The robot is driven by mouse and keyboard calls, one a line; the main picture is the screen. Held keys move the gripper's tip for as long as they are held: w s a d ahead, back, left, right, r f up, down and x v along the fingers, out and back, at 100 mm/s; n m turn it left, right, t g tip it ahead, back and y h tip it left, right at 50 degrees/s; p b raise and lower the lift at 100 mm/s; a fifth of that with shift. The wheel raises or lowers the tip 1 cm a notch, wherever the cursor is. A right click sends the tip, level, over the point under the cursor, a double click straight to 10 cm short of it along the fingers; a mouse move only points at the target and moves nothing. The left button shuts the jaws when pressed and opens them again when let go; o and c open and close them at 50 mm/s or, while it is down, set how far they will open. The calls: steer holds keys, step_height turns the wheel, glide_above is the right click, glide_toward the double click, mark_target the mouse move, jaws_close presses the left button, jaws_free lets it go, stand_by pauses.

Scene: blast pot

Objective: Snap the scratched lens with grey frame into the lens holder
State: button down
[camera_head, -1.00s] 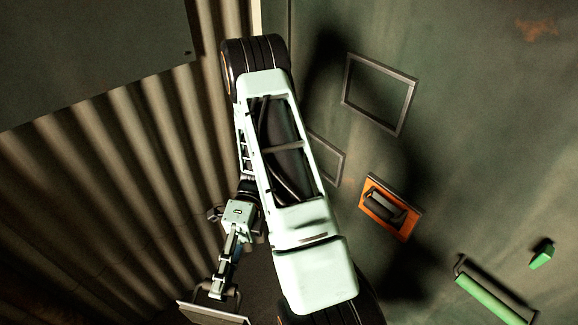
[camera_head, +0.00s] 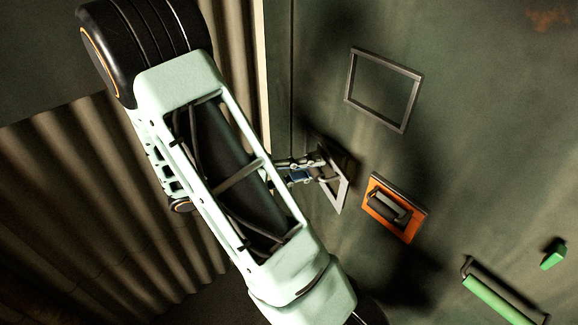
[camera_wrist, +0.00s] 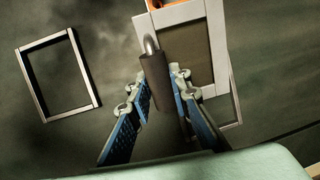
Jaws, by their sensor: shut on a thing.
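My gripper (camera_wrist: 157,82) is shut on the bar handle (camera_wrist: 153,62) of the lens with the grey frame (camera_wrist: 214,38). The lens's brownish pane (camera_wrist: 190,62) shows beside the handle; scratches cannot be made out. In the head view, my gripper (camera_head: 312,168) and the framed lens (camera_head: 340,194) are close in front of the green wall, partly behind my arm. An empty grey frame (camera_head: 412,105), a lens holder, is on the wall above and right; it also shows in the wrist view (camera_wrist: 32,86). Another wall frame (camera_wrist: 238,102) peeks out behind the held lens. I cannot tell whether they touch.
An orange plate with a grey handle (camera_head: 376,205) is on the wall right of the lens. A green bar (camera_head: 495,298) and a small green block (camera_head: 553,254) are lower right. A corrugated wall (camera_head: 60,190) is on the left.

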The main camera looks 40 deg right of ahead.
steer(key=w+a+f+n+t+b, duration=0.1)
steer(key=w+f+n+t+b, duration=0.1)
steer(key=w+t, duration=0.3)
steer(key=shift+w+f+n, duration=0.55)
steer(key=shift+w+n, duration=0.15)
steer(key=shift+n, duration=0.2)
steer(key=shift+a+f+b, duration=0.1)
steer(key=shift+a+b, duration=0.05)
steer(key=shift+b, duration=0.2)
steer(key=d+b, duration=0.2)
steer(key=d, duration=0.2)
steer(key=shift+w+h, duration=0.15)
steer(key=shift+h, duration=0.15)
steer(key=shift+b, duration=0.8)
steer(key=shift+d+b, duration=0.95)
steer(key=shift+b, duration=0.3)
stand_by(0.9)
